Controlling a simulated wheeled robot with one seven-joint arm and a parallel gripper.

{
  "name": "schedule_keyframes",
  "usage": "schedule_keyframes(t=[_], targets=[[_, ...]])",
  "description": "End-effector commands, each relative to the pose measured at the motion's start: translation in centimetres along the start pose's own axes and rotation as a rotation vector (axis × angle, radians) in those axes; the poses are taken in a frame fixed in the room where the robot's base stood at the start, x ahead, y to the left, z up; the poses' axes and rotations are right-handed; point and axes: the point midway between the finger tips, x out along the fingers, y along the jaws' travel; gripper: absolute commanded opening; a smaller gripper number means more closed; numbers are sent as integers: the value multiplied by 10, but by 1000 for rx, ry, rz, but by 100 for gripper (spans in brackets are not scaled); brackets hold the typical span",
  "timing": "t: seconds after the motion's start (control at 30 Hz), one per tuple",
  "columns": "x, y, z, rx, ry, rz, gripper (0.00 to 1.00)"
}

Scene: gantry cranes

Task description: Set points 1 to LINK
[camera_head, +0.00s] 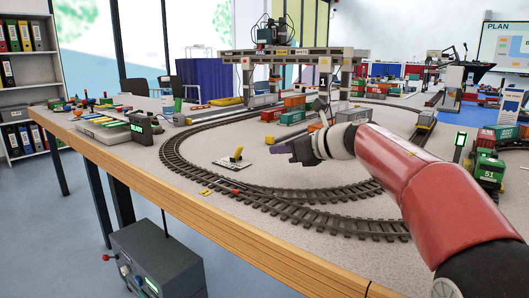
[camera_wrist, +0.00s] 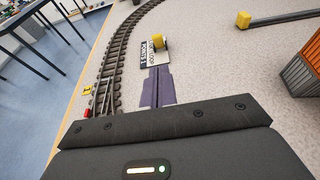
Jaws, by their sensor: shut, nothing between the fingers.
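The points lever (camera_head: 237,153) is a yellow handle on a small black and white lettered plate (camera_head: 230,164), lying on the table inside the track curve. In the wrist view the yellow lever (camera_wrist: 160,42) stands at the right part of the plate (camera_wrist: 143,52), just beyond my fingertips. The lettering is too small to read surely.
Curved track (camera_head: 185,145) rings the plate, with a junction and a red piece (camera_head: 236,191) near the table's front edge. A gantry crane (camera_head: 290,60) and containers (camera_head: 293,110) stand behind. A green engine (camera_head: 488,172) is at right. Bare tabletop lies around the plate.

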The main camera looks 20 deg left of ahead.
Motion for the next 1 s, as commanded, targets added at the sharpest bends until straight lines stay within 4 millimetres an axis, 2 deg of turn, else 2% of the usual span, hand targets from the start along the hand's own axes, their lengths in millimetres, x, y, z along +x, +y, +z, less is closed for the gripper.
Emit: schedule_keyframes(t=[0.27, 0.37, 0.8, 1.0], targets=[[0, 0, 1, 1, -1, -1, 0], [6, 0, 0, 2, -1, -1, 0], [79, 0, 1, 2, -1, -1, 0], [97, 0, 2, 3, -2, -2, 0]])
